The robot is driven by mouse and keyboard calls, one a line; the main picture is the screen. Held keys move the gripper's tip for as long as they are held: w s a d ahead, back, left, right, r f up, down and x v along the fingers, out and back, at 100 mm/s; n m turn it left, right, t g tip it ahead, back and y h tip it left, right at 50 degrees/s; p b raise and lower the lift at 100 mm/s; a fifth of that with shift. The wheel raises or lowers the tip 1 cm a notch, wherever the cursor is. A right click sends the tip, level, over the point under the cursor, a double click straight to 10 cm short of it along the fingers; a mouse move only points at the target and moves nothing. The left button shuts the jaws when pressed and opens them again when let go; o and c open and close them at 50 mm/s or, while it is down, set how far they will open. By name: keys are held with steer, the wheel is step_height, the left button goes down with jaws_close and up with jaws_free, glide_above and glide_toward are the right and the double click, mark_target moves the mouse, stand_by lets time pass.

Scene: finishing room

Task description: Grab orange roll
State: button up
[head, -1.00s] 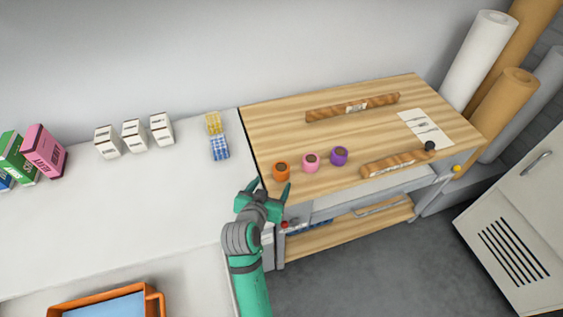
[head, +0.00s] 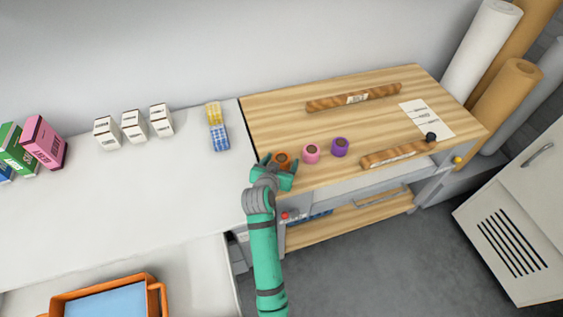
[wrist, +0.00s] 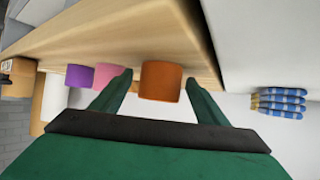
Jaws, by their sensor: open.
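The orange roll (head: 282,157) stands on the wooden worktop at its front left, with my green gripper (head: 280,166) right at it. In the wrist view the orange roll (wrist: 160,81) sits between the tips of my two open fingers (wrist: 158,90), with a gap visible on its left side. I cannot tell whether either finger touches it. Part of the roll is hidden by my gripper in the head view.
A pink roll (head: 311,153) and a purple roll (head: 340,147) stand just right of the orange roll. Long brown bars (head: 353,98) lie on the worktop (head: 290,120). Blue and yellow bundles (head: 218,137) lie on the white counter (head: 150,185) to the left.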

steer(key=shift+w, duration=0.1)
steer(key=c, duration=1.2)
